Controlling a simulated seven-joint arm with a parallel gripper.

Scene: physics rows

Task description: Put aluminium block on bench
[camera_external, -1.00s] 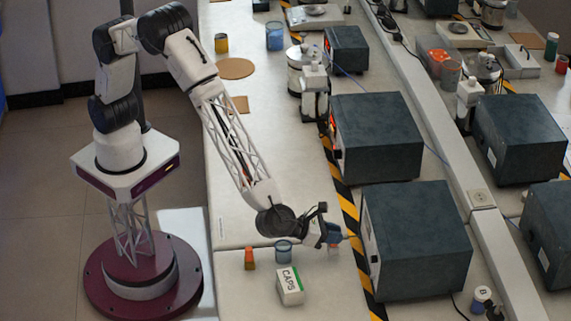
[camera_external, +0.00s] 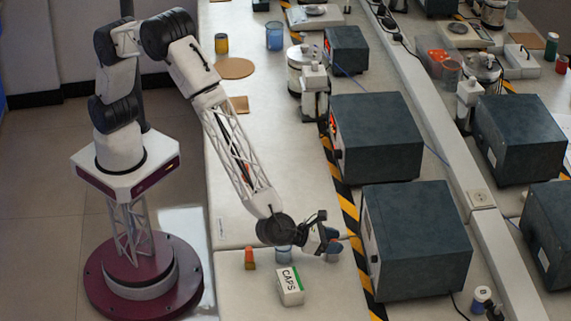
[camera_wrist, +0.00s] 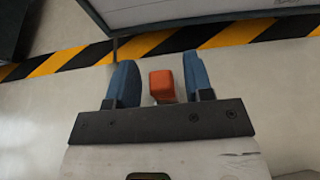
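My gripper (camera_external: 334,248) is low over the front part of the pale bench (camera_external: 232,290), pointing down. In the wrist view its two blue fingers (camera_wrist: 160,85) are apart, with an orange-red block (camera_wrist: 162,86) between them and a narrow gap on each side. In the external view the fingers mostly hide this block. A second small orange block (camera_external: 249,258) stands on the bench to the left. I see no plain silver block, and cannot tell whether either orange one is the aluminium block.
A blue-grey cup (camera_external: 284,254) and a white and green CAPS box (camera_external: 290,287) stand left of my gripper. A large dark instrument box (camera_external: 418,240) is close on the right, behind black and yellow striped tape (camera_wrist: 60,62). Bare bench lies farther back.

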